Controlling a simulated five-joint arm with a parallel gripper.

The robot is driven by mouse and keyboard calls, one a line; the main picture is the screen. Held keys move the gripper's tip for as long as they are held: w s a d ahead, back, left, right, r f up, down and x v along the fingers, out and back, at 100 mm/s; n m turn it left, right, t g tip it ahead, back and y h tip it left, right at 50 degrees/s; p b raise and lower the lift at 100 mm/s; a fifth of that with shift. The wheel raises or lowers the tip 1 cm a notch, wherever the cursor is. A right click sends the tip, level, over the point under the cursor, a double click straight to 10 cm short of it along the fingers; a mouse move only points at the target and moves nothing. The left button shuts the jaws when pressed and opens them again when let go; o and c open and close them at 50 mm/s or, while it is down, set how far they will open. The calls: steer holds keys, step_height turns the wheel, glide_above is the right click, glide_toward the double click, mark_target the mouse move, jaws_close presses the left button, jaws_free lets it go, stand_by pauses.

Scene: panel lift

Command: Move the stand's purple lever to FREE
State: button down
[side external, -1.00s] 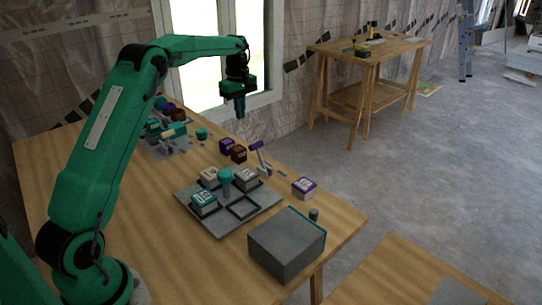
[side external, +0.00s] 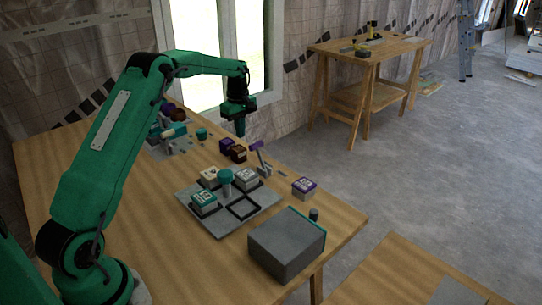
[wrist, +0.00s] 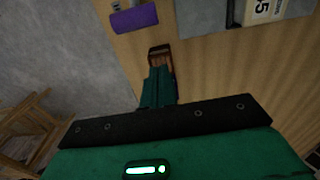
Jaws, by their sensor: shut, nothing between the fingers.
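The purple lever (side external: 257,146) stands on the table beyond the grey panel, its grey arm tilted and its purple grip on top. Any FREE marking is too small to read. In the wrist view, a purple cylinder at the top left (wrist: 135,18) looks like the lever's grip. My gripper (side external: 240,133) is shut and empty, pointing down above the table's far side, a little left of the lever and apart from it. In the wrist view, my fingers (wrist: 158,82) are together, with a brown block (wrist: 160,58) just past their tips.
A purple block and the brown block (side external: 238,153) stand left of the lever. The grey panel (side external: 222,224) holds several labelled blocks and a teal knob (side external: 226,178). A white-and-purple block (side external: 304,188) and a grey box (side external: 286,245) lie to the right. The wall and window are behind.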

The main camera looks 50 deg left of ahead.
mark_target(260, 156)
steer(key=shift+d+f, duration=0.55)
steer(key=shift+d, duration=0.4)
steer(key=shift+d+f, duration=0.55)
steer(key=shift+d, duration=0.35)
